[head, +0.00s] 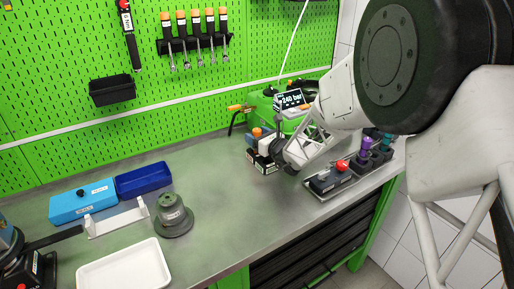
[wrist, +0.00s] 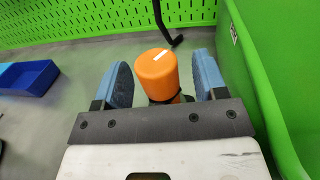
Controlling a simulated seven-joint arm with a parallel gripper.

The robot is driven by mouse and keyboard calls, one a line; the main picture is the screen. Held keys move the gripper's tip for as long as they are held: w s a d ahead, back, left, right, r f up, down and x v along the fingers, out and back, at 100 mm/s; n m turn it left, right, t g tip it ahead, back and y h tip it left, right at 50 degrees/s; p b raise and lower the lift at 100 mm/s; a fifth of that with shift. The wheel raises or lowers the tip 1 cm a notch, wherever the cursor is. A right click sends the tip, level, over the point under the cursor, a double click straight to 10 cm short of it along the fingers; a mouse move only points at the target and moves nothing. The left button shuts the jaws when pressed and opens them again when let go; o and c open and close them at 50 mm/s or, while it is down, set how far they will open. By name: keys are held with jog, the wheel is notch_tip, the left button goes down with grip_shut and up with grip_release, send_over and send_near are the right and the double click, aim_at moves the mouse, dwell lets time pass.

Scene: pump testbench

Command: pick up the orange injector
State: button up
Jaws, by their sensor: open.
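The orange injector (wrist: 158,72) stands between the two blue fingers of my gripper (wrist: 164,85) in the wrist view. The fingers are apart, one on each side of its orange cap, with a gap visible on each side. Its lower part is hidden behind the gripper's dark plate. In the head view an orange cap (head: 257,132) shows above a small block with white labels, beside the end of my arm. My fingertips are hard to make out there.
The green pump tester (head: 262,103) with its "240 bar" display stands right behind; its green wall (wrist: 262,70) is close on the right in the wrist view. A dark holder (head: 330,178) with a red knob stands to the right. The bench middle is clear.

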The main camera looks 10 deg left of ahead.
aim_at(257, 130)
grip_shut()
jog(key=shift+r, duration=0.2)
dwell(0.4)
jog(key=shift+r, duration=1.55)
jog(key=s+d, duration=0.3)
jog(key=s, duration=0.4)
jog(key=s+d+r, duration=0.1)
jog(key=s+d, duration=0.3)
jog(key=s, duration=0.3)
jog(key=shift+s+r, duration=0.25)
